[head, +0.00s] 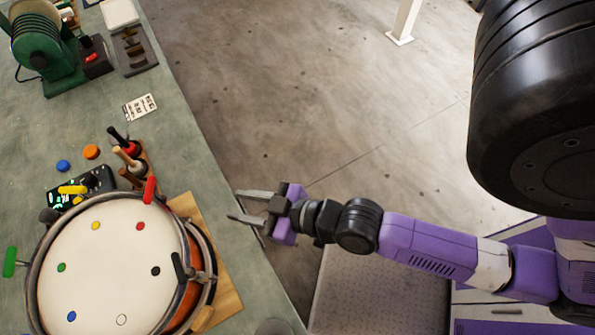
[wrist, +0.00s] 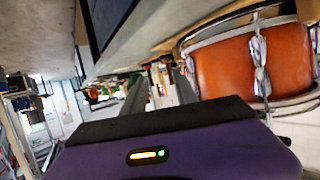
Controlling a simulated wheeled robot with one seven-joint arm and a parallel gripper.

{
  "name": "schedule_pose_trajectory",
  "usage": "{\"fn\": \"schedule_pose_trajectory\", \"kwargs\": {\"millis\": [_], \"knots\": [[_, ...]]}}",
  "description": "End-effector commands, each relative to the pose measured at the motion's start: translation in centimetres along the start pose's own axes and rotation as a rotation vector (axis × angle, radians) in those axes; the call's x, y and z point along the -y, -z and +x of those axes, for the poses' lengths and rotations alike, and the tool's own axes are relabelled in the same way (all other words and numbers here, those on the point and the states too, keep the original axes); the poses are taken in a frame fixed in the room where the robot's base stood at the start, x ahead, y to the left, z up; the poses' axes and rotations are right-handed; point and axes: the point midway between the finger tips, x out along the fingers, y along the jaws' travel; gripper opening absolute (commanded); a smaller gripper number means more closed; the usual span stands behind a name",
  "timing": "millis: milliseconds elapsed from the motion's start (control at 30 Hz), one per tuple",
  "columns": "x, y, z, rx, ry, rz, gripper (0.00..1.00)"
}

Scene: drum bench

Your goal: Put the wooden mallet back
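A small wooden rack (head: 146,168) stands on the bench beyond the drum and holds several upright tools. One has a black handle, one a light wooden handle (head: 122,154) and one a brown wooden handle (head: 129,179). I cannot tell which of these, if any, is the wooden mallet. My gripper (head: 233,205) is open with nothing visible between its fingers, just off the bench's right edge and right of the drum. In the wrist view its two fingers (wrist: 162,85) are apart. The rack area is small and blurred there.
A drum (head: 108,250) with colored dots on its white head sits on a wooden board (head: 226,283).

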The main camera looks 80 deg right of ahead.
Motion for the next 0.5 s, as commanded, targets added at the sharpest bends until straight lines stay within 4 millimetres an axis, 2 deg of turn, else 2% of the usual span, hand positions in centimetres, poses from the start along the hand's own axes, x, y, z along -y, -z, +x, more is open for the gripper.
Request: {"fn": "schedule_pose_trajectory", "kwargs": {"millis": [33, 200, 333, 500], "knots": [[0.1, -0.2, -2.3, 0.001, -0.004, -0.002, 0.35], [0.1, 1.0, -8.5, -0.034, -0.006, -0.01, 0.35], [0.4, 2.6, -12.2, -0.063, 0.011, -0.015, 0.35], [0.7, 4.2, -14.9, -0.088, 0.035, -0.02, 0.35]]}}
